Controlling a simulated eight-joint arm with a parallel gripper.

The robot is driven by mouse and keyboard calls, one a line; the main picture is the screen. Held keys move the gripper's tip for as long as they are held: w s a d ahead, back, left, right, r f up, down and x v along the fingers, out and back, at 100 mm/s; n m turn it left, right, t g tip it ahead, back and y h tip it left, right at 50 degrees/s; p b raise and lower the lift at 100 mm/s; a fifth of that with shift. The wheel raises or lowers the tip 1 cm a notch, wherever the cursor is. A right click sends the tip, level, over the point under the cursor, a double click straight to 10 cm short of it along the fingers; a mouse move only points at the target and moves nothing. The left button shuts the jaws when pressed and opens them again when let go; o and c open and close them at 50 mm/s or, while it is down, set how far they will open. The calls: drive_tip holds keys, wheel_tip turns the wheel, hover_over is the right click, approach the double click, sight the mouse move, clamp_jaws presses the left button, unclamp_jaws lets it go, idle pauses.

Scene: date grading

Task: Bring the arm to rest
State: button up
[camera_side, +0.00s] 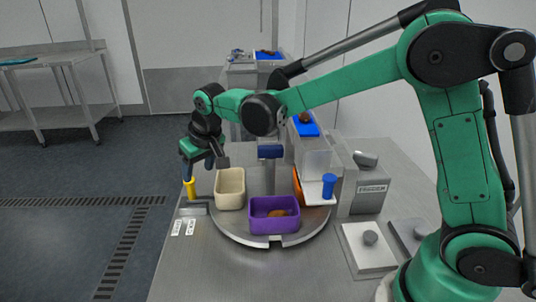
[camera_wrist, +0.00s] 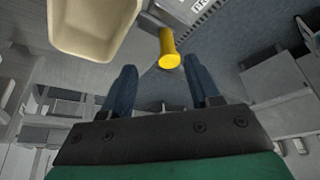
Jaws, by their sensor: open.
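My gripper (camera_side: 197,172) hangs at the left end of the arm, near the left edge of the table. Its two blue fingers stand apart with nothing between them in the wrist view (camera_wrist: 162,74). A yellow cylinder (camera_side: 190,189) stands just below the fingers in the side view. In the wrist view the yellow cylinder (camera_wrist: 168,48) shows beyond the fingertips, apart from them. The cream bin (camera_side: 230,190) is to the right of the gripper, and it also shows at the upper left of the wrist view (camera_wrist: 92,45).
A round turntable (camera_side: 230,233) carries the cream bin, a purple bin (camera_side: 273,228) with a brown piece in it, and a partly hidden orange bin (camera_side: 297,187). A blue cylinder (camera_side: 328,187) and a grey machine (camera_side: 368,195) stand to the right.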

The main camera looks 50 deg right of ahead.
drive_tip(key=s+d+r+t, duration=0.1)
drive_tip(key=s+d, duration=0.1)
drive_tip(key=s, duration=0.6)
drive_tip(key=s+d+r+t, duration=0.1)
drive_tip(key=s+d+r, duration=0.1)
drive_tip(key=s, duration=0.7)
drive_tip(key=shift+s+d+r+t, duration=0.2)
drive_tip(key=shift+d+r+t, duration=0.1)
drive_tip(key=shift+d, duration=0.35)
